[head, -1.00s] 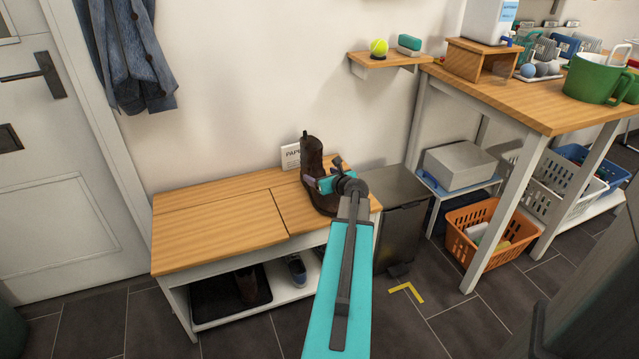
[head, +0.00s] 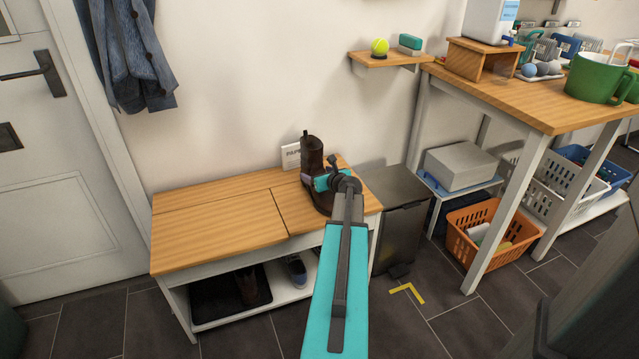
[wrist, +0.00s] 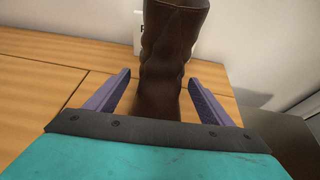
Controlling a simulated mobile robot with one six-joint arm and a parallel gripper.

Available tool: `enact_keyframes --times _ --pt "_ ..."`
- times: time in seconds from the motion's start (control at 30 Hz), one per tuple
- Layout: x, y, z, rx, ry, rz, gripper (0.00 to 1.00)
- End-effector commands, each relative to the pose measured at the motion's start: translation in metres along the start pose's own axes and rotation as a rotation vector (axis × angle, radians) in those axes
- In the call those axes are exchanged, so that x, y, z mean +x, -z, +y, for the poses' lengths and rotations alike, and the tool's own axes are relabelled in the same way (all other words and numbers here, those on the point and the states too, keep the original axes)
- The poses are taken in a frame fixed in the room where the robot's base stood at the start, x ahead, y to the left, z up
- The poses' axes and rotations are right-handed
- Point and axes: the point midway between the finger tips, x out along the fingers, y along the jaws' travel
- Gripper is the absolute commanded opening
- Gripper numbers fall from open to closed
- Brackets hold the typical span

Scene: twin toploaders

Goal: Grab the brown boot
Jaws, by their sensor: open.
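A brown boot (head: 312,152) stands upright on the right part of the wooden bench top (head: 215,222). My gripper (head: 306,180) is at the boot's shaft, and my wrist hides part of its lower half in the head view. In the wrist view the boot (wrist: 172,60) rises between the two purple fingers of my gripper (wrist: 160,98). The fingers are open, with a gap visible on each side of the boot. Its foot is hidden behind the gripper body in that view. Another brown boot (head: 246,284) stands on the dark tray under the bench.
A small white card (head: 290,156) stands behind the boot against the wall. A dark bin (head: 400,225) stands just right of the bench. A blue-grey shoe (head: 296,270) is on the lower shelf. The bench's left part is clear.

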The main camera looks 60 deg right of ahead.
Motion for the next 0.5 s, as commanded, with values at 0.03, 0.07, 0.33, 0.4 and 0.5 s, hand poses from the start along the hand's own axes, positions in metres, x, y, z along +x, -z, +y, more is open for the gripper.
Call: enact_keyframes --times 0.03,0.07,0.33,0.4,0.5 --pt "0.008 0.002 -0.002 0.0 0.0 0.0 0.75" --pt "0.011 0.003 -0.002 0.0 0.001 0.0 0.75" --pt "0.028 0.001 -0.001 0.0 0.0 0.0 0.75" --pt "0.029 0.001 0.0 0.001 0.0 0.0 0.75" --pt "0.028 0.001 0.0 0.001 0.0 0.0 0.75"
